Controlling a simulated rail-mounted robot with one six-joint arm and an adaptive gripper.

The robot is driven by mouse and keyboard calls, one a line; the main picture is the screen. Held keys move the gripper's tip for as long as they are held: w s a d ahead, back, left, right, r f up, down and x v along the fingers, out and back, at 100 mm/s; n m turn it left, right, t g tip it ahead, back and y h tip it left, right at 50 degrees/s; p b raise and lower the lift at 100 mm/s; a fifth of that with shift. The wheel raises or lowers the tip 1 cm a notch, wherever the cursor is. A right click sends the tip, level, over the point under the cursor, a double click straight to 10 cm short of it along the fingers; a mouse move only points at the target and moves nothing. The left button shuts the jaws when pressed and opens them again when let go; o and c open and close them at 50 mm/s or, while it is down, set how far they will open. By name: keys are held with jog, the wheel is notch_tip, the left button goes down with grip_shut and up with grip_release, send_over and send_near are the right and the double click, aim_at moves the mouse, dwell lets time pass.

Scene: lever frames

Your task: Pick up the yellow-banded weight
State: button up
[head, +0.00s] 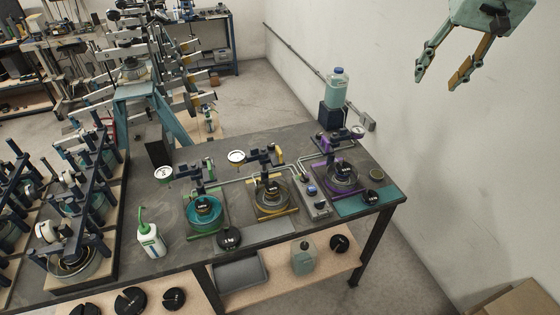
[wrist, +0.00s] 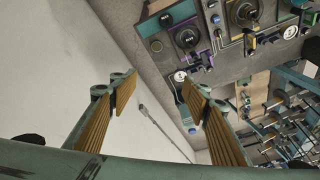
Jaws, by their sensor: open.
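My gripper (head: 437,82) hangs open and empty at the upper right of the head view, high beside the wall and well away from the bench. Its two ribbed fingers stand apart in the wrist view (wrist: 157,84), with nothing between them. Several dark round weights show in the head view: one at the bench's front edge (head: 228,238), one at the yellow station (head: 271,196), one on the teal mat (head: 372,197). A dark weight also shows in the wrist view (wrist: 187,38). The bands are too small to tell which weight is yellow-banded.
The dark bench (head: 120,262) carries green, yellow and purple lever stations, a white bottle (head: 151,241) and a clear jug (head: 337,88) at the back. More weights lie on the lower shelf (head: 328,262). Tall lever frames crowd the left. Air around my gripper is clear.

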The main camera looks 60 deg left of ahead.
jog(key=s+a+f+n+g+h+p, duration=0.1)
jog(key=s+a+f+n+g, duration=0.15)
jog(key=s+a+f, duration=1.3)
jog(key=s+a+f+n+h+p, duration=0.1)
jog(key=s+a+f+n, duration=0.1)
jog(key=s+a+f, duration=0.3)
jog(key=s+a+f+n+h, duration=0.1)
jog(key=s+a+f+n, duration=0.1)
jog(key=s+a+f, duration=0.3)
jog(key=s+f, duration=0.4)
jog(key=s, duration=0.4)
jog(key=shift+s+p, duration=0.15)
jog(key=shift+p, duration=0.2)
jog(key=shift+a+f, duration=0.1)
jog(key=shift+f+p, duration=0.55)
jog(key=shift+f, duration=3.6)
jog(key=shift+f+p, duration=0.7)
jog(key=shift+f, duration=1.9)
jog(key=shift+c, duration=0.3)
jog(key=c, duration=0.9)
